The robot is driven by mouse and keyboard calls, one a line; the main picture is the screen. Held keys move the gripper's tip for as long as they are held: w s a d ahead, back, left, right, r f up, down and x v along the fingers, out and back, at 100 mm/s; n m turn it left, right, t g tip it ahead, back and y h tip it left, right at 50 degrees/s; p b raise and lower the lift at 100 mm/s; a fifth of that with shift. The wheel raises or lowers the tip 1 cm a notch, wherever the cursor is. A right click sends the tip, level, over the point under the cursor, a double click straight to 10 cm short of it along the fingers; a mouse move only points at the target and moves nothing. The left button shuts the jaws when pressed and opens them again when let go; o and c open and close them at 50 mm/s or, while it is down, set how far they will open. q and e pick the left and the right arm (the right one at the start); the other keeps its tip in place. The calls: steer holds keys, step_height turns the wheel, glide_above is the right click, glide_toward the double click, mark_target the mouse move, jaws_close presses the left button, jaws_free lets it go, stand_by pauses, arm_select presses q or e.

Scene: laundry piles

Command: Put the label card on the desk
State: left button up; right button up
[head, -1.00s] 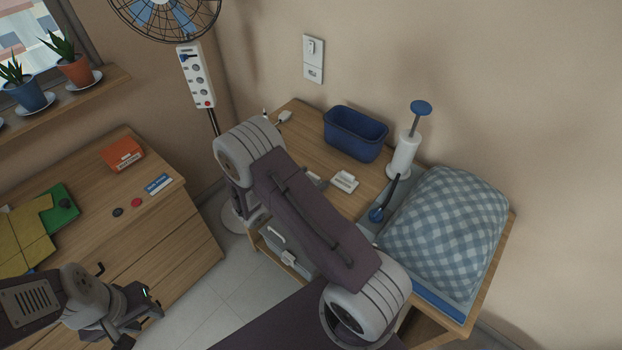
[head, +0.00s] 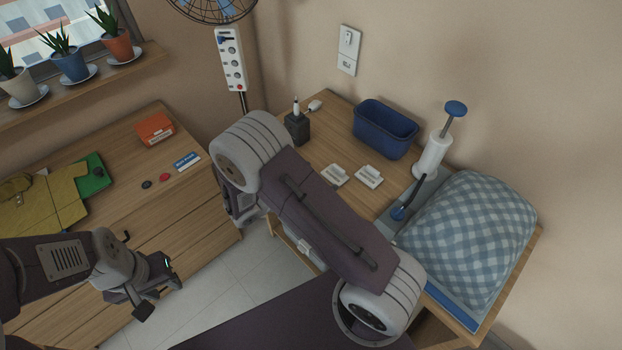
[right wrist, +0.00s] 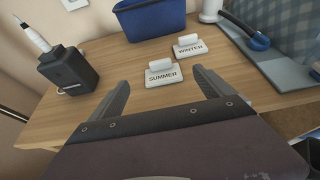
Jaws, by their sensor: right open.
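Two small white label cards stand on the wooden desk (head: 318,148). The one reading SUMMER (right wrist: 163,76) also shows in the head view (head: 334,175); the one reading WINTER (right wrist: 190,47) is to its right, also in the head view (head: 368,177). My right gripper (right wrist: 163,92) is open and empty, its fingers pointing at the desk with SUMMER ahead between them. In the head view my right arm hides this gripper. A blue-and-white lettered card (head: 187,161) lies on the dresser. My left gripper (head: 155,287) is in front of the dresser; its jaw opening is unclear.
The dresser (head: 125,160) holds folded yellow clothing, an orange box and two small discs.

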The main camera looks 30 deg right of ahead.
steer(key=shift+v, duration=1.4)
steer(key=s+m+g, duration=0.1)
steer(key=s, duration=0.1)
steer(key=s+d+m+g+y, duration=0.1)
steer(key=s+m, duration=0.1)
steer(key=s+d+m+g+y, duration=0.1)
steer(key=s, duration=0.1)
steer(key=shift+f+m+g, duration=0.2)
steer(key=shift+m+g, duration=0.2)
steer(key=s+a+r+m+t+y, duration=0.1)
steer(key=s+a+m+y, duration=0.5)
steer(key=m+y, duration=0.5)
steer(key=a+m, duration=0.1)
steer(key=m, duration=0.4)
steer(key=shift+r+m, duration=0.25)
steer(key=shift+m, duration=0.15)
